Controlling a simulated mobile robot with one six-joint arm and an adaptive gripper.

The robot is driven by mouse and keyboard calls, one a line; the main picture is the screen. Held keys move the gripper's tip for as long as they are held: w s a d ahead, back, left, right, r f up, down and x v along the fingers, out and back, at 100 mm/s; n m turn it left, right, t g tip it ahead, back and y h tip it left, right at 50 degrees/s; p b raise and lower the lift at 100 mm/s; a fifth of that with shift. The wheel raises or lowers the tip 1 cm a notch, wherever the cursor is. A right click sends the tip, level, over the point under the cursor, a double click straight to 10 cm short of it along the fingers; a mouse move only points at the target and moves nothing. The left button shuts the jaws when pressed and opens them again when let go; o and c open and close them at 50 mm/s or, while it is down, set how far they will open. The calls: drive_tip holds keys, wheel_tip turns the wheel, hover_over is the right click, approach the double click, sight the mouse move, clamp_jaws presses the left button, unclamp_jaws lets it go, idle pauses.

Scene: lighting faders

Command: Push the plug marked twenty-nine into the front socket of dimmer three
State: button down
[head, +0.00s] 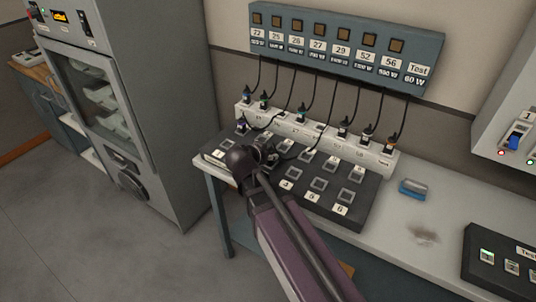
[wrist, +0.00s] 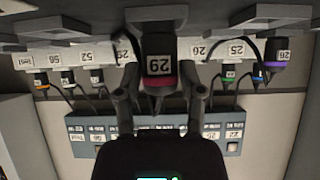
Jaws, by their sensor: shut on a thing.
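My gripper (wrist: 158,92) is shut on the plug marked 29 (wrist: 158,65), a dark plug with a white label and a red band, between the two fingers in the wrist view. In the head view my gripper (head: 268,154) is over the left part of the black dimmer pack (head: 352,222) and hides the plug. Front labels 1, 4, 5 and 6 show on the pack. Label 3 and its front socket are hidden behind my gripper and arm. I cannot tell whether the plug touches a socket.
Behind the pack, a white strip (head: 237,107) holds several other plugs with hanging cables. A purple-banded plug (wrist: 275,55) is close on the right in the wrist view. A blue wall board (head: 428,45) is above. A blue-sided block (head: 413,188) lies right of the pack.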

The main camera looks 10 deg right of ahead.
drive_tip(key=shift+s+f+b, duration=0.15)
drive_tip(key=shift+f+b, duration=0.2)
idle(0.8)
drive_tip(key=shift+c, duration=0.6)
unclamp_jaws()
drive_tip(key=shift+r, duration=0.2)
wheel_tip(320, 180, up, 13)
drive_tip(key=p, duration=1.4)
drive_tip(key=shift+w+a+f+b, duration=0.1)
drive_tip(key=shift+w+a+b, duration=0.25)
drive_tip(key=shift+w+a, duration=1.4)
drive_tip(key=shift+s, duration=0.2)
